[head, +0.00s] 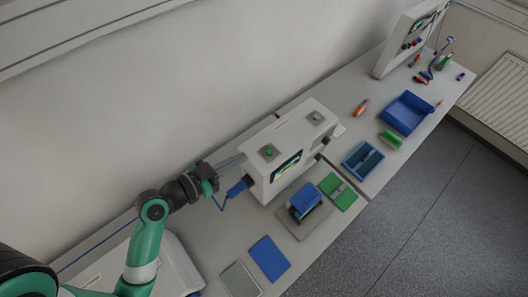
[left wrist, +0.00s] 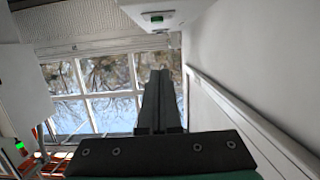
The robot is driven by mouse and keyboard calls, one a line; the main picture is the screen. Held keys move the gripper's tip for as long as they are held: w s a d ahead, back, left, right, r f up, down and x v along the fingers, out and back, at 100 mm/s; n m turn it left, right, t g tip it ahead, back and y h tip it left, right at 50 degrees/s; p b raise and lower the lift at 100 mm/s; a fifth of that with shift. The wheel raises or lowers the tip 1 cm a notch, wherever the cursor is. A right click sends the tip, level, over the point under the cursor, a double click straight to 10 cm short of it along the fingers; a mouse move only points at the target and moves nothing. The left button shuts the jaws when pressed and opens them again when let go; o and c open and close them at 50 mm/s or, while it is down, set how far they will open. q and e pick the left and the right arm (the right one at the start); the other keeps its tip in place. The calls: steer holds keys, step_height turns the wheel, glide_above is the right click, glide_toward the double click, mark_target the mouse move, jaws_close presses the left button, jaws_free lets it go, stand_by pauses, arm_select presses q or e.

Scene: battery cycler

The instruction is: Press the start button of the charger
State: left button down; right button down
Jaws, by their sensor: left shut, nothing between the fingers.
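The charger (head: 292,168) is a white box on the bench in the head view, with a dark screen (head: 286,167) on its front. A green button (head: 269,151) sits on a grey plate on its top left. A second grey plate with a dark button (head: 316,117) is on its top right. My left gripper (head: 243,158) is shut and empty, by the upper left end of the charger, left of the green button. Whether it touches the box is unclear. In the left wrist view the closed fingers (left wrist: 160,98) point toward a window. My right gripper is not in view.
A blue plug (head: 238,188) with a cable is at the charger's left end. Blue bins (head: 406,113) stand farther right. The wall runs close behind.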

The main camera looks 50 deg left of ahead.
mark_target(264, 158)
arm_select(q)
steer(key=b+x, duration=0.2)
steer(key=x, duration=0.3)
steer(key=shift+s+d+f, duration=0.1)
steer(key=shift+f, duration=0.05)
steer(key=x, duration=0.2)
steer(key=p+x, duration=0.1)
steer(key=shift+w+r, duration=0.2)
steer(key=shift+w, duration=0.05)
steer(key=shift+w+f, duration=0.5)
steer(key=shift+w, duration=0.15)
step_height(264, 158, down, 3)
steer(key=shift+s+r, duration=0.15)
steer(key=shift+f, duration=0.45)
